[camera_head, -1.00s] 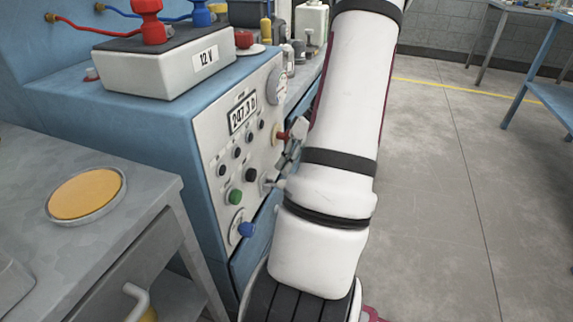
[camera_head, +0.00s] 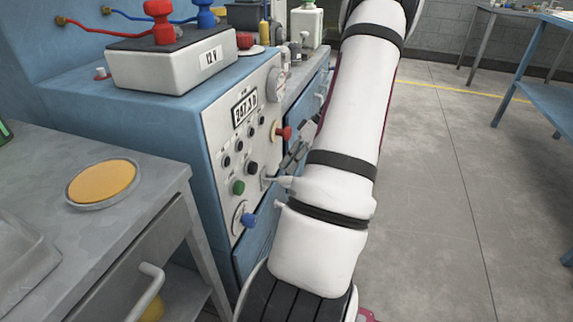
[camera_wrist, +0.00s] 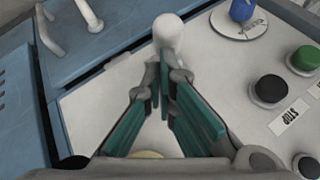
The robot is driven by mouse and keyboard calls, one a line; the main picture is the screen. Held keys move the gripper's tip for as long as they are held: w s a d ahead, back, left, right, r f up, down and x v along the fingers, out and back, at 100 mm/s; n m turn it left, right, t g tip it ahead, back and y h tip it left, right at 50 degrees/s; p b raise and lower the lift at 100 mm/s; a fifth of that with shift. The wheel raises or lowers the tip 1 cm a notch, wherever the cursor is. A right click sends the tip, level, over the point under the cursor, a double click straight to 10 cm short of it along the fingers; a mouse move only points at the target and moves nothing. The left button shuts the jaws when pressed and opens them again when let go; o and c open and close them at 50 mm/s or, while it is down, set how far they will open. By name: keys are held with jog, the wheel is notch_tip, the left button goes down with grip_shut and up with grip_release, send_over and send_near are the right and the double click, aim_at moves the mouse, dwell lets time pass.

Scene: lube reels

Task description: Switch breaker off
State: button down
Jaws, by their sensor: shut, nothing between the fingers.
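A breaker lever with a pale rounded knob (camera_wrist: 169,36) stands out from the panel, just beyond my fingertips in the wrist view. In the head view the lever (camera_head: 278,182) shows low on the sloped control panel (camera_head: 219,129), right of the green button. My gripper (camera_wrist: 164,75) is shut and empty, its teal-lined fingers close to the knob. I cannot tell whether they touch it. In the head view my gripper (camera_head: 299,146) is small and partly hidden by my arm.
A black button (camera_wrist: 269,89) beside a STOP label, a green button (camera_wrist: 305,58) and a blue knob (camera_wrist: 242,10) are near the lever. A red knob (camera_head: 283,133) sticks out higher up. A grey bench (camera_head: 150,220) stands at left; open floor lies at right.

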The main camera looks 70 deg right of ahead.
jog(key=f, duration=0.1)
jog(key=s+f, duration=0.2)
jog(key=f, duration=0.1)
dwell(0.5)
jog(key=shift+r+p, duration=0.55)
jog(key=shift+r, duration=0.25)
jog(key=shift+s+d, duration=0.1)
jog(key=shift+d, duration=0.05)
